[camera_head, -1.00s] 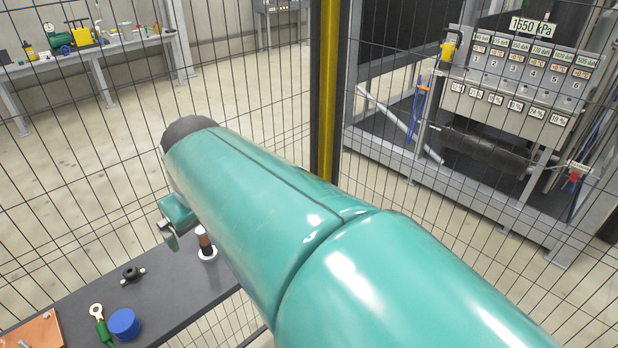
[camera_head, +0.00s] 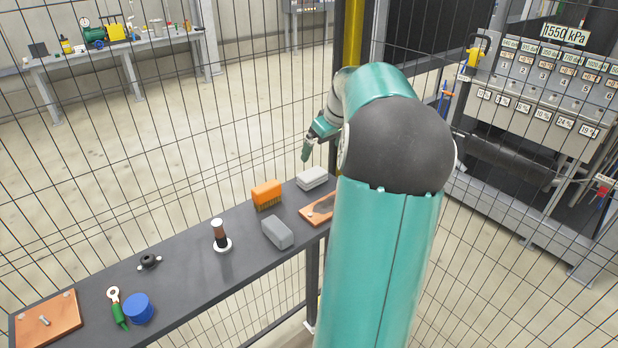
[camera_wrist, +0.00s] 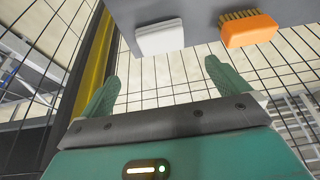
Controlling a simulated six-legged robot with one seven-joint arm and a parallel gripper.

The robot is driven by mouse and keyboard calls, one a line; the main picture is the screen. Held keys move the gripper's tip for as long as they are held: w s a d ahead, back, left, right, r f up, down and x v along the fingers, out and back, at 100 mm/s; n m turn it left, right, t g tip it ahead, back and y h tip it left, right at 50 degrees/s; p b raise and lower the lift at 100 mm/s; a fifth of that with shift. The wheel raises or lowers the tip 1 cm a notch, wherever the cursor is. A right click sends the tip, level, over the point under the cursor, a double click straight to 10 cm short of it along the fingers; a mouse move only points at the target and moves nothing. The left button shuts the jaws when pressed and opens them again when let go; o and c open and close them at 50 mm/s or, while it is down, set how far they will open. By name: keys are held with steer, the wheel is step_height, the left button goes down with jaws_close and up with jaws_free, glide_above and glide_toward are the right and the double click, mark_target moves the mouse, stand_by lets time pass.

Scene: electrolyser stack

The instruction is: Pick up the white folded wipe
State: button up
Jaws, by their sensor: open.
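The white folded wipe (camera_head: 312,178) lies flat near the far right end of the dark shelf, beside the orange brush. It also shows in the wrist view (camera_wrist: 160,38), at the shelf edge beyond the fingertips. My gripper (camera_head: 308,148) is above and behind the wipe in the head view. In the wrist view my gripper (camera_wrist: 160,78) has its two green fingers spread wide with nothing between them. The wipe is apart from the fingers.
An orange brush (camera_head: 267,193), a grey block (camera_head: 278,232) and a copper plate with a dark patch (camera_head: 318,209) are near the wipe. Wire mesh and a yellow post (camera_wrist: 97,62) stand close to my gripper.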

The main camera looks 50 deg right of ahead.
mark_target(312, 173)
steer(key=x, duration=0.6)
steer(key=shift+w+f, duration=0.2)
steer(key=shift+f, duration=0.2)
steer(key=x, duration=0.5)
steer(key=shift+a+f, duration=0.1)
steer(key=shift+f, duration=0.05)
steer(key=c, duration=0.9)
